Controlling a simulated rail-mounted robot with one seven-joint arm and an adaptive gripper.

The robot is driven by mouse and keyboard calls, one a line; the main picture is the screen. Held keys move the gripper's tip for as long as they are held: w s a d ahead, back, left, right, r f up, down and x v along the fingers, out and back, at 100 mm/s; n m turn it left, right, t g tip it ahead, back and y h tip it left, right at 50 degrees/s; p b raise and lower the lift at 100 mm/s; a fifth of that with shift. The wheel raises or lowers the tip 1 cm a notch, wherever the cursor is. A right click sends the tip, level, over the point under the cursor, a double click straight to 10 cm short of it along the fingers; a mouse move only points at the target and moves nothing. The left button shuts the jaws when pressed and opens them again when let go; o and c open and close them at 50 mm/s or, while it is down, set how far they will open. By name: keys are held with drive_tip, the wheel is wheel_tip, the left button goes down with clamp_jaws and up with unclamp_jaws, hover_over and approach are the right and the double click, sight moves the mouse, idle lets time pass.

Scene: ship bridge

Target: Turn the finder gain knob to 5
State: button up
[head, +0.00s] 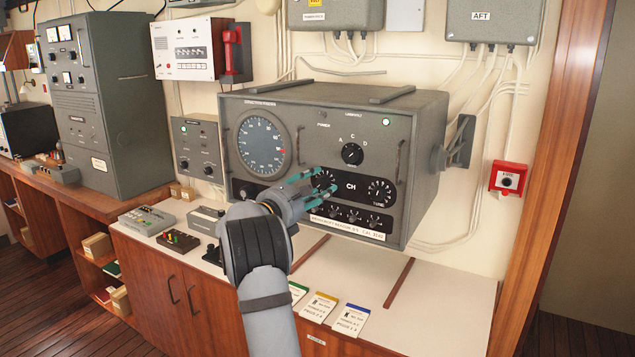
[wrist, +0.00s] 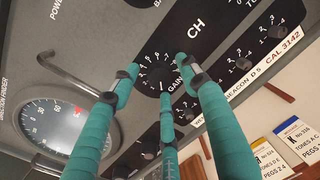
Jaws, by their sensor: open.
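The finder gain knob (wrist: 160,77) is a small dark knob inside a ring of white numbers on the grey direction finder's black strip, with the partly covered word GAIN beside it. In the head view its dial (head: 325,177) is partly covered by my gripper. My gripper (head: 322,181) has slim teal fingers and points at the panel. In the wrist view its open fingertips (wrist: 158,85) are spread around the knob, close to the panel. I cannot tell whether they touch it. I cannot read the number the knob points to.
The CH label and a TUNE knob (head: 380,191) sit to the right on the strip. A row of small knobs (head: 350,215) lies below, an A-C-D selector (head: 352,153) above, and a metal handle (wrist: 78,76) beside the round dial (head: 262,146). Cards (head: 350,319) lie on the counter.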

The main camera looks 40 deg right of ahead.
drive_tip(key=shift+c, duration=1.2)
clamp_jaws()
